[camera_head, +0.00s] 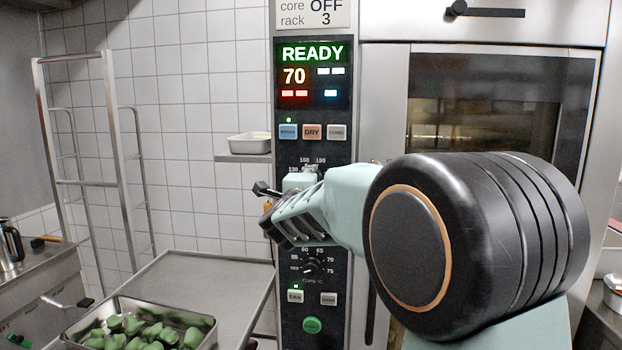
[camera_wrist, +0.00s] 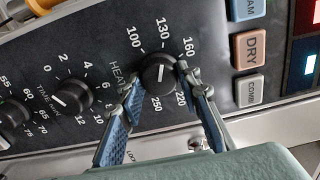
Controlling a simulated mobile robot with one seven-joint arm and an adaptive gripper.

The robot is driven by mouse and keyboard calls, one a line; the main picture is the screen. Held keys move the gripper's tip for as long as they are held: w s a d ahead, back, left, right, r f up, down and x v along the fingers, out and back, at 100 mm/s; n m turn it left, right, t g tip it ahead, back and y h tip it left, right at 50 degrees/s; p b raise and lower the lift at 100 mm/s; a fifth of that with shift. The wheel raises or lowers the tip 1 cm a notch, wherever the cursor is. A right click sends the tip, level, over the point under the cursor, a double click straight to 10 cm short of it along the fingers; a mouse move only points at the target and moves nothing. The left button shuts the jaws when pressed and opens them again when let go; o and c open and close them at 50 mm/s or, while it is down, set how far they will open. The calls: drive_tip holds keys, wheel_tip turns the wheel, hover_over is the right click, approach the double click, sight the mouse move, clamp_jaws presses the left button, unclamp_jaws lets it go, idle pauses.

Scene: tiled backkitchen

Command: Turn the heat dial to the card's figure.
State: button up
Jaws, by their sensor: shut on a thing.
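The black heat dial (camera_wrist: 159,76) is in the middle of the wrist view, beside the word HEAT. Figures 100, 130, 160, 220 and 250 show around it. It carries a pale pointer line, but I cannot tell its exact reading. My gripper (camera_wrist: 158,84) is shut on the dial, one finger on each side. In the head view my gripper (camera_head: 275,212) is against the control panel (camera_head: 342,157) and hides the dial; 130, 160 and 190 show above it. The card (camera_head: 313,14) is cut off at the top; it shows core OFF and rack 3, and no heat line is visible.
The display (camera_head: 312,73) reads READY and 70. The time dial (camera_wrist: 73,97) sits beside the heat dial, and the core dial (camera_head: 312,267) is lower on the panel. A tray of green pieces (camera_head: 140,333) stands on the steel table (camera_head: 200,285) at lower left.

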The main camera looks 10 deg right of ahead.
drive_tip(key=shift+r+n+p, duration=0.15)
drive_tip(key=shift+n+p, duration=0.8)
drive_tip(key=shift+n, duration=1.25)
drive_tip(key=shift+r+n+p, duration=0.1)
drive_tip(key=shift+n+p, duration=0.85)
drive_tip(key=shift+n, duration=1.25)
drive_tip(key=o, duration=1.2)
drive_tip(key=shift+f, duration=0.1)
drive_tip(key=shift+c, duration=0.2)
drive_tip(key=v, duration=1.2)
